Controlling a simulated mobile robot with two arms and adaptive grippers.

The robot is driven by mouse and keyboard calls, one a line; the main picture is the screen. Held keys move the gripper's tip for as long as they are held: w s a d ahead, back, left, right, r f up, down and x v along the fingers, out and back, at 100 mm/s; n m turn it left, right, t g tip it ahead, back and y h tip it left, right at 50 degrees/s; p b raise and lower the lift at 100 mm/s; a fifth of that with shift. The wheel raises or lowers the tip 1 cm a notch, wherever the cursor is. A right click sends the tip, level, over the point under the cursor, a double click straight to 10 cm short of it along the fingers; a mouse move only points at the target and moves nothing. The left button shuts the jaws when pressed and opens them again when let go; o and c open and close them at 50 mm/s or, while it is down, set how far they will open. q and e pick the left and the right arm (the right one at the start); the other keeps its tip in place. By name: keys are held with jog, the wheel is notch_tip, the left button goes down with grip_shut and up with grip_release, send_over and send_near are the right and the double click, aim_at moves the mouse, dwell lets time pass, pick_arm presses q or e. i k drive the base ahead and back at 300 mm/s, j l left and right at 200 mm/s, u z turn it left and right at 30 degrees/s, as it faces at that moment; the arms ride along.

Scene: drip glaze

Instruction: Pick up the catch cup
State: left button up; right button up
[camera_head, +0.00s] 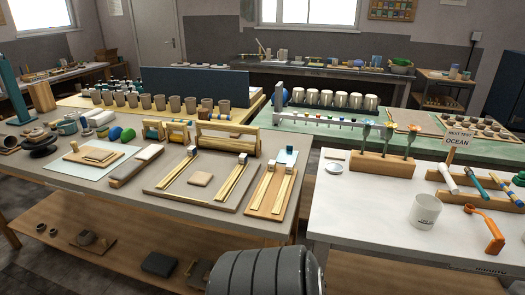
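A white cup (424,211) with small dark lettering stands upright on the white-topped table (350,225) at the right. It is the only thing in view that looks like a catch cup. Its mouth faces up, and I cannot see what is inside. The cup stands free, with nothing gripping it. Neither my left gripper nor my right gripper shows in the head view.
An orange bent tool (489,226) lies right of the cup. The white tabletop is clear left of the cup. A cluttered worktable (100,185) fills the left.

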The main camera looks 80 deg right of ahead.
aim_at(425, 209)
jog(key=z, duration=2.15)
